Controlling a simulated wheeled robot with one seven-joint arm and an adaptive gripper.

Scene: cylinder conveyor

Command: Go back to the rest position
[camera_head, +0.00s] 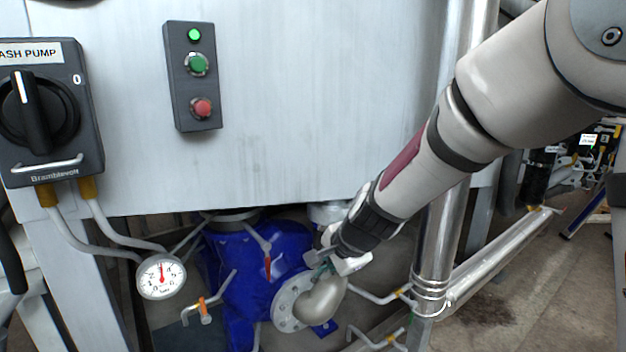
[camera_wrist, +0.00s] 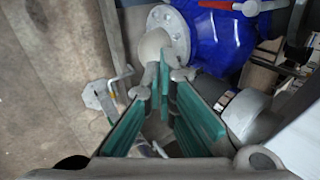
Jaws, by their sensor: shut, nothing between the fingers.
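My arm reaches in from the upper right in the head view, in front of the large pale tank. My gripper (camera_head: 322,262) is at its lower end, near the blue pump and its pale elbow pipe. In the wrist view my gripper (camera_wrist: 165,75) shows its teal finger pads, which come together toward the tips with nothing held between them. The tips point at the pale elbow pipe (camera_wrist: 153,46) and the flange (camera_wrist: 172,28) of the blue pump (camera_wrist: 226,38). I cannot tell how far the tips are from the pipe.
The tank (camera_head: 290,110) carries a button box (camera_head: 192,76) with a lit green lamp, and a rotary switch box (camera_head: 45,115) stands at left. A gauge (camera_head: 161,276) hangs below. A shiny vertical pipe (camera_head: 437,250) stands right of the gripper. Floor (camera_head: 510,310) shows at lower right.

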